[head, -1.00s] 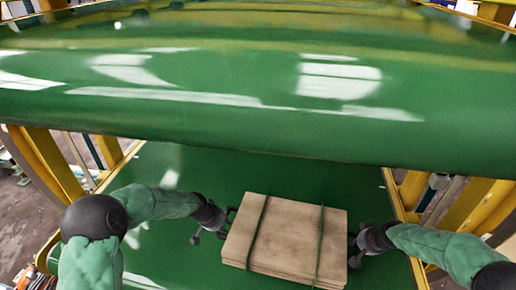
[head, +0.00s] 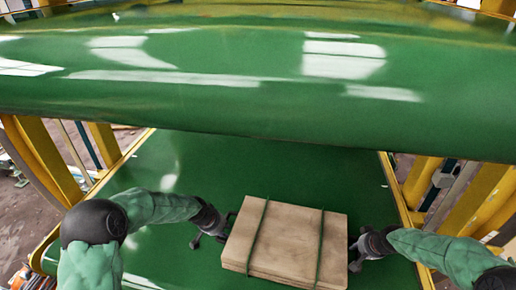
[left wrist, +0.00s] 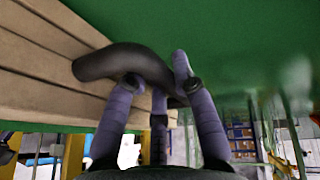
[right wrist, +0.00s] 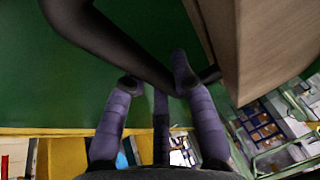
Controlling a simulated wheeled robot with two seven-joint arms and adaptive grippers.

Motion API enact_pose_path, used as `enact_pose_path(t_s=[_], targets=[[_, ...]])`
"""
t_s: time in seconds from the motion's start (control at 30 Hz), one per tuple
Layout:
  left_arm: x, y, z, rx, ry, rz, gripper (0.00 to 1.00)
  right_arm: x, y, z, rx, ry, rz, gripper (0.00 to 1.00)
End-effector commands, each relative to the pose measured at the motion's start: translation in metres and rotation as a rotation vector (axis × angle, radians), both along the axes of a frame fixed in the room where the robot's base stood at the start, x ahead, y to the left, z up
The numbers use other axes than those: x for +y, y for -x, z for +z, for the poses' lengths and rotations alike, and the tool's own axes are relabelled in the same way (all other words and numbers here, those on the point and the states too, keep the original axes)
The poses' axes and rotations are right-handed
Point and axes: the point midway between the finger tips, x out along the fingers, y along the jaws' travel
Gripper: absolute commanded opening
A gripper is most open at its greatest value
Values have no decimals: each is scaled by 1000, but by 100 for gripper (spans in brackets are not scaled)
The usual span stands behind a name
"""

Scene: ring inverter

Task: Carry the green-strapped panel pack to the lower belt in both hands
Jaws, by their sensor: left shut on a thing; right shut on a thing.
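The panel pack (head: 285,240) is a stack of pale wooden panels with two thin green straps, low in the head view. My left gripper (head: 226,226) is at its left side, shut on a dark curved handle (left wrist: 120,62) that shows in the left wrist view beside the stacked panel edges. My right gripper (head: 356,250) is at its right side, shut on a dark bar-like handle (right wrist: 125,55) in the right wrist view. The lower belt (head: 180,235) is the green surface under the pack. I cannot tell whether the pack touches it.
The upper green belt (head: 250,105) crosses the head view above and beyond the pack, its rounded edge overhanging the lower belt. Yellow frame posts (head: 45,160) stand at the left, and more yellow frame (head: 465,205) at the right. The lower belt looks clear around the pack.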

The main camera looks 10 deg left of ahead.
Motion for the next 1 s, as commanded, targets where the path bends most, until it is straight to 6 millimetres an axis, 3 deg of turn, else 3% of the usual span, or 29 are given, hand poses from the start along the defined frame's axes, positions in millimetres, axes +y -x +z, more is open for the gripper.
enact_pose_path(t_s=[0.23, 0.27, 0.3, 0.33, 0.73, 1.0], targets=[[1, -4, -4, -12, -1, 4, 0, -1, -3, -4, -11, 2, -2, 0], [0, 0, -7, 0, 0, 1, 34, 1, 1, -8, 2, 0, 3, 34], [0, 0, -7, 0, 0, 1, 46, 1, 1, -8, 2, 0, 3, 46], [0, 0, -7, 0, 0, 1, 49, 1, 1, -8, 2, -1, 2, 49], [0, 3, -5, 4, 1, -1, 49, 0, 0, -8, 0, 0, 0, 49], [10, 17, 34, -1, -1, 1, 49, 0, 0, -8, 1, 0, 0, 49]])
